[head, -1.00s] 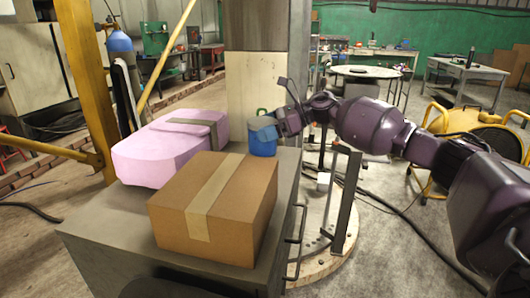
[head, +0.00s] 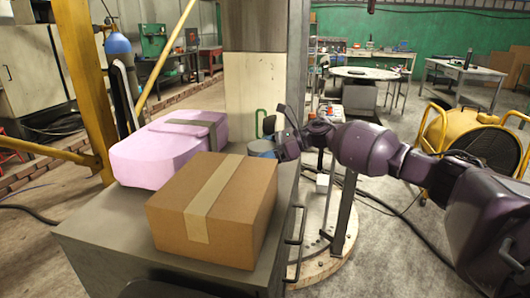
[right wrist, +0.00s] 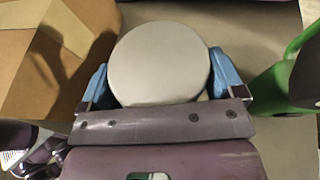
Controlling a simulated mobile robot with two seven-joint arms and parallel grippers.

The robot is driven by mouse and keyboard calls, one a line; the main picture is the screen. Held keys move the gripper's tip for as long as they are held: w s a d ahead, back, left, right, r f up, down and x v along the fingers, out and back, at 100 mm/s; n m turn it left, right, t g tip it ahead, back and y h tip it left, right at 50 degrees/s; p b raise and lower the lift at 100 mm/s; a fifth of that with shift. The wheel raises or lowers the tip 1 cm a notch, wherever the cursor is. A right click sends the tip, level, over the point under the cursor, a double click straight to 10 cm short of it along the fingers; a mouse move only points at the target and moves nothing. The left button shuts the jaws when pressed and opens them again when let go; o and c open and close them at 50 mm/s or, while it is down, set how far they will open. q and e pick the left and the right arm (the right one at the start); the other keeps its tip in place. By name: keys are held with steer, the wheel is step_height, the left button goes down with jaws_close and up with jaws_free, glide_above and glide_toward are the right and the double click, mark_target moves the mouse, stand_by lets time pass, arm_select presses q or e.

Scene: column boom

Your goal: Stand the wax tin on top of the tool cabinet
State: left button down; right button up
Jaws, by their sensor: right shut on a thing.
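The wax tin shows its round pale grey top (right wrist: 160,62) in the right wrist view, between the two blue fingertips. My right gripper (head: 263,147) is shut on it, just behind the cardboard box in the head view. The fingers and the box hide most of the tin there. It is over the far right part of the grey tool cabinet (head: 105,232); I cannot tell whether its base touches the cabinet top. My left gripper is not in view.
The cardboard box (head: 214,207) stands on the cabinet close to the tin, with a pink case (head: 160,152) behind it at the left. A green handled object (right wrist: 287,82) is close on the tin's other side. A pale column rises behind.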

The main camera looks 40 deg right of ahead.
steer(key=shift+f, duration=0.1)
steer(key=o, duration=0.9)
steer(key=shift+r, duration=0.2)
steer(key=shift+s+d, duration=0.15)
steer(key=shift+d, duration=0.15)
steer(key=v, duration=1.1)
steer(key=shift+s+d+r+p, duration=0.1)
steer(key=shift+s+d+p, duration=0.05)
steer(key=shift+p, duration=0.25)
